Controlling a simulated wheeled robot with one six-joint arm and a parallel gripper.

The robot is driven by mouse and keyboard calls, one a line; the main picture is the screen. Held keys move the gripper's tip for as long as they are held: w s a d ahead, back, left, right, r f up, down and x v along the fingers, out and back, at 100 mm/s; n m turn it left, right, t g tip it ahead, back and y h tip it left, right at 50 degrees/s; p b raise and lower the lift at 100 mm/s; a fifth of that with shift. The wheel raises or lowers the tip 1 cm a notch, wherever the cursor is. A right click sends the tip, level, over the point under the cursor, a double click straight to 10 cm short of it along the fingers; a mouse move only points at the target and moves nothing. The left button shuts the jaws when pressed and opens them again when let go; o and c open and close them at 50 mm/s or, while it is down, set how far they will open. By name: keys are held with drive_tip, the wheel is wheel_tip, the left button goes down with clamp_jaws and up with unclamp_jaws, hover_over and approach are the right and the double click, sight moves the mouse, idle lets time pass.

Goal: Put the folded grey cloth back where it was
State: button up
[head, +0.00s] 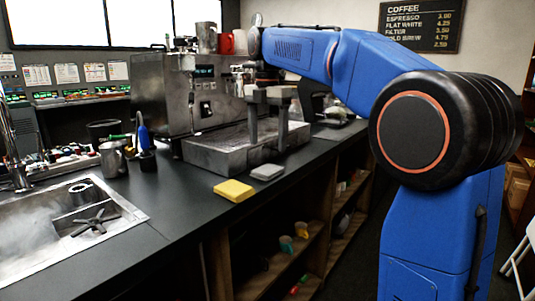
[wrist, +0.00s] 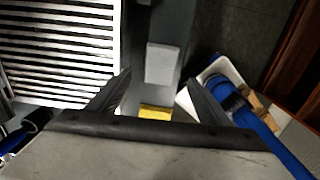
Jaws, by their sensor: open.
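The folded grey cloth (head: 267,172) lies flat on the dark counter, in front of the coffee machine's low steel tray. It also shows in the wrist view (wrist: 162,63), ahead of and between the fingertips. My gripper (head: 267,143) points down, open and empty, with its two fingers apart. In the head view it is above and behind the cloth, in front of the steel tray. It does not appear to touch the cloth. A yellow folded cloth or sponge (head: 233,190) lies left of the grey cloth, apart from it, and partly shows in the wrist view (wrist: 155,112).
The coffee machine (head: 178,95) and its slatted steel tray (head: 215,150) stand behind the cloths. A sink (head: 75,220), a metal jug (head: 113,158) and a blue-handled tool (head: 142,135) are at left. Open shelves (head: 300,250) lie below the counter's front edge. Counter left of the yellow piece is bare.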

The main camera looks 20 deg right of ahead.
drive_tip(key=shift+r, duration=2.3)
drive_tip(key=shift+s, duration=0.1)
drive_tip(key=s+d+f+m+t, duration=0.2)
drive_tip(key=s+d+f+m, duration=0.1)
drive_tip(key=s+f+m, duration=0.9)
drive_tip(key=s+d+f+m+t, duration=0.2)
drive_tip(key=s+d+f+m, duration=0.2)
drive_tip(key=s+f+m, duration=0.9)
drive_tip(key=s+f, duration=0.7)
drive_tip(key=s, duration=0.1)
drive_tip(key=shift+s+f+t, duration=0.15)
drive_tip(key=shift+t, duration=0.25)
